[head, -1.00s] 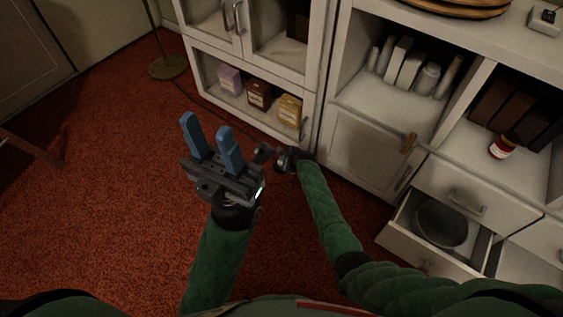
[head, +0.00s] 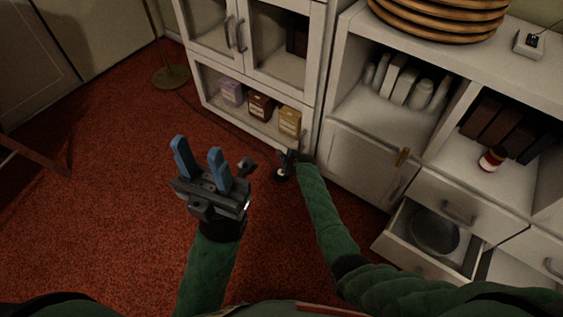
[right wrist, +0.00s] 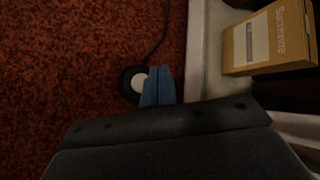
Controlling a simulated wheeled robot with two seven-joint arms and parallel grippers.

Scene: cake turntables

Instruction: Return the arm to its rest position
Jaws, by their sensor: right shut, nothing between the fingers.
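My left gripper (head: 197,147) is in the middle of the head view, over the red carpet. Its two blue fingers stand apart and hold nothing. My right arm reaches up from the bottom right to the foot of the white cabinet. Its gripper is dark and hard to make out in the head view. In the right wrist view the right gripper's blue fingers (right wrist: 157,87) are together and empty, above the carpet beside the cabinet's pale edge.
A drawer (head: 393,244) with a round pan inside stands open at right. The white cabinet (head: 365,160) holds boxes, books and a jar (head: 492,159). A black disc (right wrist: 127,84) with a cord lies on the carpet.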

